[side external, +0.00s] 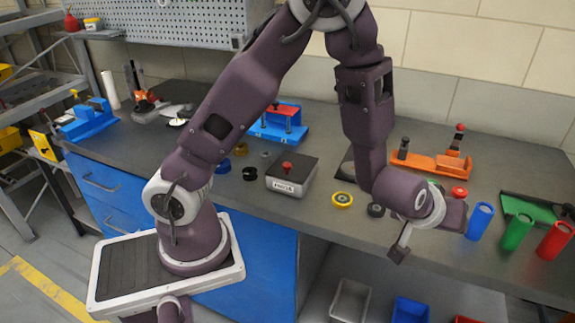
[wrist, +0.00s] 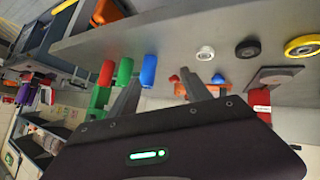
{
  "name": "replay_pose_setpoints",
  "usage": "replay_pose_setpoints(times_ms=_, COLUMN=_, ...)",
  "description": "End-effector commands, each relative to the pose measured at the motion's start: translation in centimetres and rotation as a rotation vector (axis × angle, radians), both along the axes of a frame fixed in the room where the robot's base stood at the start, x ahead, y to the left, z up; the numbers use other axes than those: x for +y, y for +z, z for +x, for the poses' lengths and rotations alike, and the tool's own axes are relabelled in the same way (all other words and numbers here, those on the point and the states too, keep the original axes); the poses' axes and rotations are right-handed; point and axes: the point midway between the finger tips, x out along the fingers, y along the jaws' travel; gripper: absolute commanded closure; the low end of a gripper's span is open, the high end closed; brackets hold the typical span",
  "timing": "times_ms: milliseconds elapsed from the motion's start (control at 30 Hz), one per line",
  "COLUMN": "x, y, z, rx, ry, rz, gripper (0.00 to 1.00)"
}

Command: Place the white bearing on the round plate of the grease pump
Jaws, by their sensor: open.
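The white bearing (wrist: 205,53) lies flat on the bench in the wrist view, beyond my fingertips and apart from them. I cannot make it out in the side view, where my wrist may cover it. My gripper (wrist: 162,73) is open with nothing between its fingers. In the side view my gripper (side external: 402,240) hangs near the bench's front edge. My arm mostly hides that spot in the side view.
A dark bearing (side external: 375,209) and a yellow bearing (side external: 342,200) lie left of my gripper. Blue (side external: 480,221), green (side external: 517,232) and red (side external: 555,240) cylinders stand to its right. An orange fixture (side external: 432,163) is behind. A grey box with a red button (side external: 291,174) stands left.

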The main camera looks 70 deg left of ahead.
Motion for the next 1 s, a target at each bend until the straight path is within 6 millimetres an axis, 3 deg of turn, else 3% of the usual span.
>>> replay_pose_setpoints(times_ms=33, x=-0.4, y=3.9, z=-0.7, rx=0.013, ry=-0.064, rz=-0.073, gripper=0.43)
replay_pose_setpoints(times_ms=100, x=-0.9, y=8.7, z=-3.7, rx=0.059, ry=-0.201, rz=-0.129, gripper=0.43)
replay_pose_setpoints(times_ms=167, x=-0.5, y=12.2, z=-7.4, rx=0.093, ry=-0.319, rz=-0.129, gripper=0.43)
replay_pose_setpoints(times_ms=200, x=0.2, y=14.0, z=-10.3, rx=0.119, ry=-0.391, rz=-0.108, gripper=0.43)
replay_pose_setpoints(times_ms=300, x=2.8, y=16.2, z=-18.0, rx=0.194, ry=-0.517, rz=0.006, gripper=0.43)
replay_pose_setpoints(times_ms=400, x=5.6, y=16.2, z=-24.2, rx=0.276, ry=-0.561, rz=0.128, gripper=0.43)
replay_pose_setpoints(times_ms=500, x=7.6, y=15.6, z=-28.0, rx=0.341, ry=-0.561, rz=0.205, gripper=0.43)
replay_pose_setpoints(times_ms=533, x=8.0, y=15.5, z=-28.6, rx=0.354, ry=-0.561, rz=0.218, gripper=0.39)
replay_pose_setpoints(times_ms=633, x=8.5, y=15.2, z=-29.6, rx=0.375, ry=-0.560, rz=0.235, gripper=0.39)
replay_pose_setpoints(times_ms=1000, x=8.4, y=15.4, z=-29.3, rx=0.378, ry=-0.552, rz=0.224, gripper=0.39)
